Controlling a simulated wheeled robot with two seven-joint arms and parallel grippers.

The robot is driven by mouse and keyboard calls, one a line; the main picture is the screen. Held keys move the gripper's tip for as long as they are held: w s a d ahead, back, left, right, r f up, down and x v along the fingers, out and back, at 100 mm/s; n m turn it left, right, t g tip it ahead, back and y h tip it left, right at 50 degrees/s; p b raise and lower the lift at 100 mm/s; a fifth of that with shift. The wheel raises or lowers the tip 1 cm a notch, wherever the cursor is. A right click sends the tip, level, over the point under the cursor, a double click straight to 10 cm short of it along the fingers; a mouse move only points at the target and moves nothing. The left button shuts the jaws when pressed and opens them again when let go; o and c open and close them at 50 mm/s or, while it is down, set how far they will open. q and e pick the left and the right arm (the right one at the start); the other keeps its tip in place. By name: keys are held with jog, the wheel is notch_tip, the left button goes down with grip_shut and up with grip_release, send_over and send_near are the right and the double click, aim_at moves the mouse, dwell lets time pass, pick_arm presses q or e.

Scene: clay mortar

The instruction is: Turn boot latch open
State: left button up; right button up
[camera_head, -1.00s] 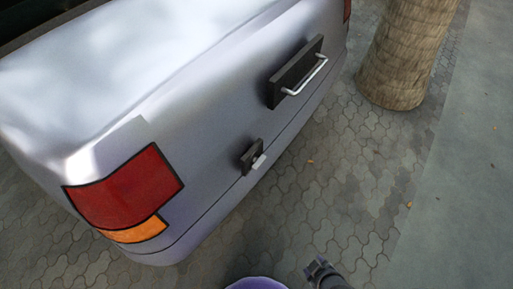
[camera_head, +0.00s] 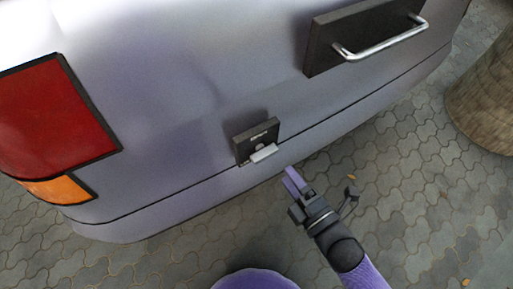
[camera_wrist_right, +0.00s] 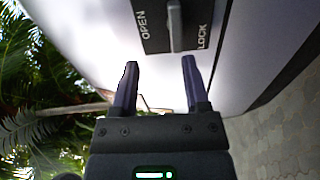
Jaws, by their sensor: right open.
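The boot latch is a small dark plate with a light grey lever (camera_head: 264,152) on the rear of a silver car. In the right wrist view the plate (camera_wrist_right: 154,38) reads OPEN at one end and LOCK at the other. The lever (camera_wrist_right: 175,28) stands between the words, nearer LOCK. My right gripper (camera_head: 293,181) is just below and right of the latch, apart from it. In the right wrist view its two purple fingers (camera_wrist_right: 160,80) are spread and empty, pointing towards the plate, with the lever roughly ahead of the gap. My left gripper is not in view.
A dark panel with a silver bar handle (camera_head: 380,40) is on the boot, up and right of the latch. A red and orange tail light (camera_head: 55,115) is at the left. A tree trunk (camera_head: 485,90) stands on the paving at the right.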

aim_at(267, 157)
jog(key=b+x, duration=0.1)
jog(key=x, duration=0.2)
jog(key=f+b+x, duration=0.1)
jog(key=b+x, duration=0.1)
jog(key=x, duration=0.2)
jog(key=f+b+x, duration=0.1)
jog(key=x, duration=0.2)
jog(key=shift+a+f+b, duration=0.2)
jog(key=shift+a+b, duration=0.2)
jog(key=shift+a, duration=0.05)
jog(key=shift+w+a+r, duration=0.15)
jog(key=shift+w, duration=0.05)
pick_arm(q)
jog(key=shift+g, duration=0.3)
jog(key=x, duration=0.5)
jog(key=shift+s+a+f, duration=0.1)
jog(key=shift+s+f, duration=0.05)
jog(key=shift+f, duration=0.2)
pick_arm(e)
grip_shut()
